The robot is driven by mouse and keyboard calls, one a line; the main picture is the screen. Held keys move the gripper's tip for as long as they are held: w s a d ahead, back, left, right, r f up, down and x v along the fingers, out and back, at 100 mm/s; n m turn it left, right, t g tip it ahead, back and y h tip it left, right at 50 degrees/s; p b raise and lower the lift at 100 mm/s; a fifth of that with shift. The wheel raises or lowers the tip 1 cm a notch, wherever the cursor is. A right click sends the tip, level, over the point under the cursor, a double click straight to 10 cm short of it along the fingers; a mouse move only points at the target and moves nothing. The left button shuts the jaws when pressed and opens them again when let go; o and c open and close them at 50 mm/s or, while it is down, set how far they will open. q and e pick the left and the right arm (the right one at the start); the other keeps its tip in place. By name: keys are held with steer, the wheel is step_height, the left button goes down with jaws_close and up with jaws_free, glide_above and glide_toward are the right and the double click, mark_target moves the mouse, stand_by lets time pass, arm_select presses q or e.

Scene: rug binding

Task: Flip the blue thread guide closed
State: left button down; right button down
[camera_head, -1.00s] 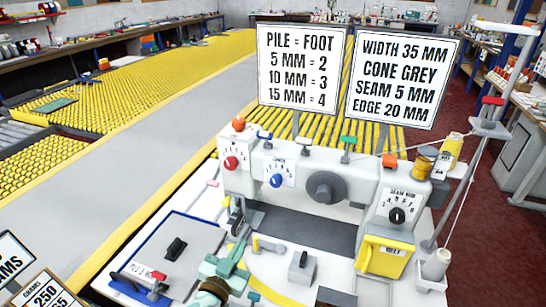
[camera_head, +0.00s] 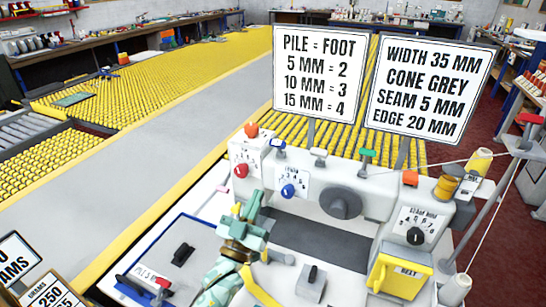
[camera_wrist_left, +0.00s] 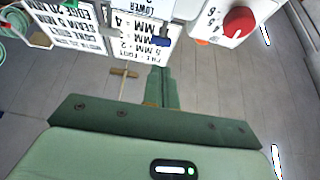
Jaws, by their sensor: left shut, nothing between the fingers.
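The blue thread guide (camera_head: 278,143) is a small piece on top of the white machine head, between the orange cap and a white guide. In the left wrist view, which is upside down, it shows as a blue piece (camera_wrist_left: 163,42) just beyond my fingertips. My left gripper (camera_head: 255,197) is in front of the machine, left of the blue knob and below the guide, with its fingers pointing up. Its fingers (camera_wrist_left: 160,72) are shut together with nothing between them. A gap shows between them and the guide. My right gripper is not in view.
A red knob (camera_head: 241,171) and a blue knob (camera_head: 288,191) stick out of the machine front near my gripper. A green-topped guide (camera_head: 367,155) and an orange one (camera_head: 410,178) stand further right. Two signs rise behind the machine, one of them the pile sign (camera_head: 322,75).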

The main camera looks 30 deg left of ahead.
mark_target(277, 144)
arm_select(q)
steer(key=p+x, duration=0.1)
steer(key=x, duration=1.1)
steer(key=shift+s, duration=0.1)
steer(key=shift+r+p, duration=0.2)
steer(key=shift+p, duration=0.4)
steer(key=w+r+g+p, duration=0.1)
steer(key=g+p, duration=0.1)
steer(key=p, duration=0.5)
steer(key=w+r+g+p, duration=0.1)
steer(key=r+g+p, duration=0.1)
steer(key=p, duration=0.4)
steer(key=shift+w+a+g+p, duration=0.15)
steer(key=shift+w+g+p, duration=0.25)
steer(key=shift+w+r+b, duration=0.1)
steer(key=shift+w+b, duration=0.15)
steer(key=shift+w, duration=0.55)
steer(key=shift+w+r+b, duration=0.15)
steer(key=shift+w+b, duration=0.1)
steer(key=shift+w, duration=0.5)
steer(key=shift+a, duration=0.1)
